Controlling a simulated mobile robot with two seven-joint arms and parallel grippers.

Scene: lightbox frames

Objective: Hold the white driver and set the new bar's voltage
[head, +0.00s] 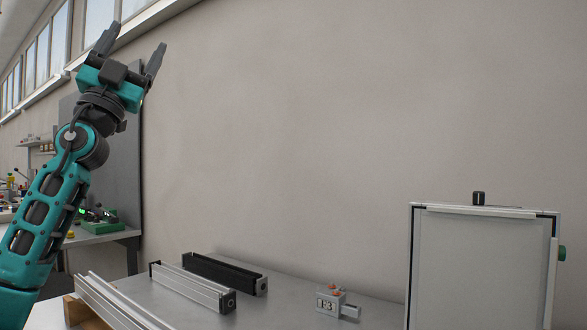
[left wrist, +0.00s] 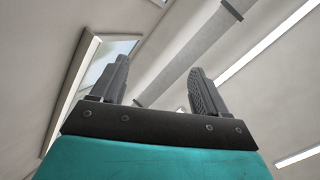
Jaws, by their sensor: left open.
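My left gripper (head: 138,42) is raised high at the upper left, fingers pointing up, open and empty. The left wrist view also shows the parted fingers (left wrist: 159,70) against the ceiling. Far below it on the table lie a pale silver-white bar (head: 192,288) with dark ends and a black bar (head: 225,272) behind it. A small grey box (head: 331,299) marked F3, with orange parts on top, stands to their right. I cannot tell which of these is the white driver or the new bar. My right gripper is not in view.
A white panel (head: 480,265) in a dark-edged frame stands at the right, with a black block (head: 479,198) on top and a green knob (head: 562,253) at its side. A long silver profile (head: 115,302) lies at front left. Bare grey table (head: 272,310) shows between.

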